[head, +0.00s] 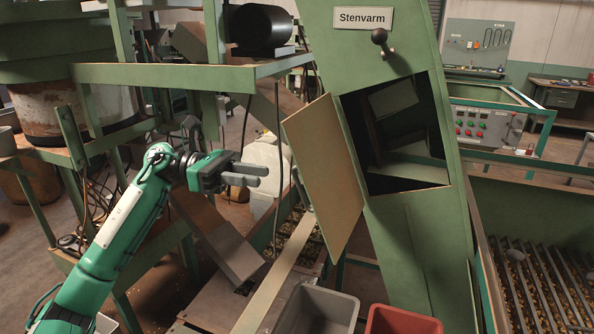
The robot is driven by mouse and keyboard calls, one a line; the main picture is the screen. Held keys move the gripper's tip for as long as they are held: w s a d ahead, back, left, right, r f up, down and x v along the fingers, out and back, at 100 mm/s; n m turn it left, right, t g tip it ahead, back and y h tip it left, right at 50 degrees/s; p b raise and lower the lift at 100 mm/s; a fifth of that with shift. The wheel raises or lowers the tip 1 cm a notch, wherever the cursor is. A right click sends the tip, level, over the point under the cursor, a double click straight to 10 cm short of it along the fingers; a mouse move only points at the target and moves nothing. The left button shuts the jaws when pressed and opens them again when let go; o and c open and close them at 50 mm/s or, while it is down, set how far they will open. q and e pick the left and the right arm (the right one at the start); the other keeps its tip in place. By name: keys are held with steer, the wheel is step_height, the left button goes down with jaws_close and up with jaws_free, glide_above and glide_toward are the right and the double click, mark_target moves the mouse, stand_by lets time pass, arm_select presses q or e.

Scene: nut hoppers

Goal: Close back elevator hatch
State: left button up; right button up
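The elevator hatch (326,178) is a flat panel with a tan inner face and stands swung open. It hangs at the left side of a dark square opening (405,125) in the sloping green elevator housing (405,235), which bears a "Stenvarm" label (363,18). A small grey part, perhaps a handle, shows at the panel's left edge. My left gripper (256,176) is to the left of the hatch and apart from it. Its two fingers point right, with a gap and nothing between them. My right gripper is not in view.
A grey bin (318,310) and a red bin (402,320) stand below the hatch. A dark knob (380,37) sticks out above the opening. A green frame (180,76) stands behind my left arm. A grated hopper (545,285) is at the right.

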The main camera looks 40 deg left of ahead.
mark_target(298, 181)
arm_select(q)
steer(key=p+x, duration=0.4)
steer(key=x, duration=0.4)
steer(key=shift+w+d+r, duration=0.1)
steer(key=shift+w+d, duration=0.05)
steer(key=shift+d, duration=0.2)
steer(key=shift+w+d, duration=0.15)
steer(key=shift+d, duration=0.2)
steer(key=c, duration=0.6)
jaws_close()
